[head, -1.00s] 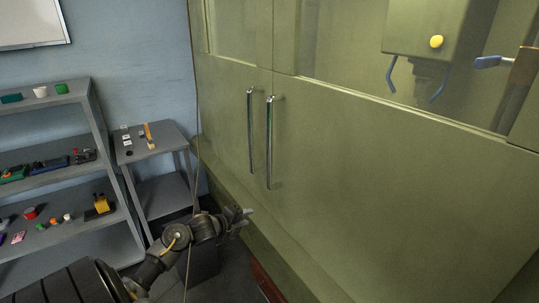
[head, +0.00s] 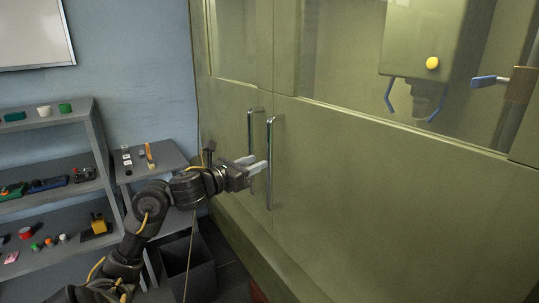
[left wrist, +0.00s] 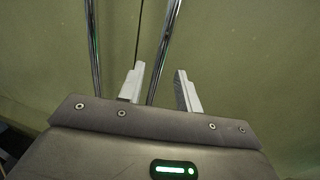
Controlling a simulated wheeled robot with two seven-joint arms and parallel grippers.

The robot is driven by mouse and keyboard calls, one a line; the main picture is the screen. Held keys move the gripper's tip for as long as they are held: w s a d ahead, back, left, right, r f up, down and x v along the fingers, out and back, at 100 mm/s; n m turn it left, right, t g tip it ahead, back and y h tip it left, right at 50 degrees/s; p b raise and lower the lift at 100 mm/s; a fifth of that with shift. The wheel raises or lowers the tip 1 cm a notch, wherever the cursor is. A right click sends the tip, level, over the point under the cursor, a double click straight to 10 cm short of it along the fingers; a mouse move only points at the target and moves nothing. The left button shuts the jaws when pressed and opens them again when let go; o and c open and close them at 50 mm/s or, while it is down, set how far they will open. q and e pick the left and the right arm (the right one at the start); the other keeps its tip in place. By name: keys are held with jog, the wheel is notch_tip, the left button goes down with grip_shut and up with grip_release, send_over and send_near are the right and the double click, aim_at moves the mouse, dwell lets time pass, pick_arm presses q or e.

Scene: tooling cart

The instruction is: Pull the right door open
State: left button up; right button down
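The right door (head: 390,190) of the green cabinet is closed. Its upright metal handle (head: 270,190) is near the seam with the left door (head: 228,125), which has a similar handle (head: 255,125). My left gripper (head: 260,162) is open, with its pale fingers at about mid-height of the right handle. In the left wrist view, the right handle (left wrist: 162,40) runs through the gap between the open fingers of the gripper (left wrist: 160,69); whether it touches them I cannot tell. The left handle (left wrist: 93,50) is outside the fingers, to the left. My right gripper is out of view.
A small grey table (head: 170,158) with several small items and a grey shelf unit (head: 50,110) stand at the left. A dark bin (head: 203,278) is on the floor below my left arm. Behind the door's window is a machine with a yellow button (head: 432,63).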

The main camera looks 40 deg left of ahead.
pick_arm(q)
jog(key=w+p, duration=0.1)
jog(key=w, duration=0.5)
jog(key=shift+w+d, duration=0.25)
jog(key=shift+d, duration=0.1)
grip_shut()
